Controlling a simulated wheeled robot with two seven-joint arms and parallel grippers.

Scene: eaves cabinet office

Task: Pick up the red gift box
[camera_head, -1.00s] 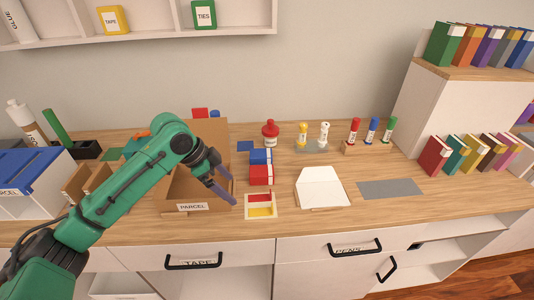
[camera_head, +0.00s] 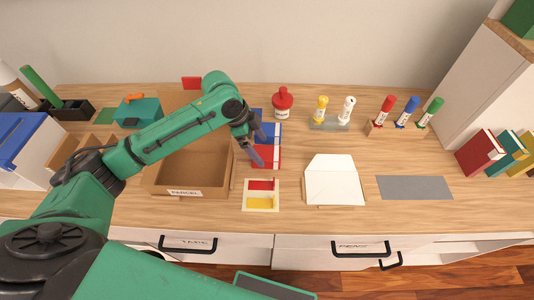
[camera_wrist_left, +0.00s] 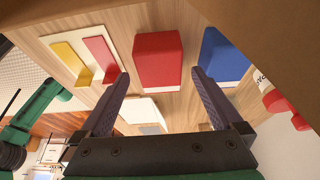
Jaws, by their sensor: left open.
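The red gift box (camera_head: 273,161) stands on the desk between the cardboard parcel box and the white envelope, partly hidden by my left gripper. In the left wrist view the red gift box (camera_wrist_left: 158,62) shows between the two fingertips, with its near end just ahead of them. My left gripper (camera_head: 259,150) is open and empty, close above the box; I cannot tell whether it touches. A blue box (camera_head: 268,131) sits right behind the red one; it also shows in the left wrist view (camera_wrist_left: 226,58). My right gripper is not in view.
The open cardboard parcel box (camera_head: 188,193) is close on the left. A card with red and yellow strips (camera_head: 246,196) lies in front. A red-capped bottle (camera_head: 282,104) stands behind. The envelope (camera_head: 334,184) and grey mat (camera_head: 414,188) lie to the right.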

